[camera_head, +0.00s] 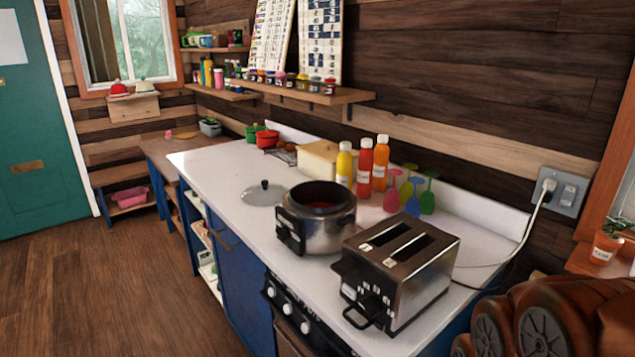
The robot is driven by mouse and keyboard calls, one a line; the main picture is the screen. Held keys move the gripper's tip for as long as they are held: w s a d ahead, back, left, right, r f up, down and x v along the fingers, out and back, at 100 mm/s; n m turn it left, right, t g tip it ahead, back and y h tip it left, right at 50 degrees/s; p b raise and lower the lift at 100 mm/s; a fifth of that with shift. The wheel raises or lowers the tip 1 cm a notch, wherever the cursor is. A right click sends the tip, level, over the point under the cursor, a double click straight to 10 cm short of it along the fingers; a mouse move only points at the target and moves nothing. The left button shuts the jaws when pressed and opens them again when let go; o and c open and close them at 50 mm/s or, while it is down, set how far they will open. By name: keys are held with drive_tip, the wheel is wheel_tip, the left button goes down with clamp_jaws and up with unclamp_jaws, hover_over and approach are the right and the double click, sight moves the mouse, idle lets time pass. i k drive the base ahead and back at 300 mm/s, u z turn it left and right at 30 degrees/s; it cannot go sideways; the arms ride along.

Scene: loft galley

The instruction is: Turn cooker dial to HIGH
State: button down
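A silver and black cooker pot (330,238) stands open on the white counter, with something red inside. A black part (290,230) is on its front left side; a dial or its setting is too small to make out. Below the counter edge, a black oven front (281,312) carries white round knobs (287,308); their markings cannot be read. My gripper is not in view.
A steel toaster (425,265) stands close to the right of the cooker pot. A glass lid (264,193) lies on the counter (215,180) behind left. Bottles (365,165) and coloured glasses (411,192) stand behind. The wooden floor (120,280) at left is clear.

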sight(283, 233)
drive_tip(key=k, duration=0.35)
drive_tip(key=u, duration=0.75)
drive_tip(key=i, duration=1)
drive_tip(key=u, duration=0.65)
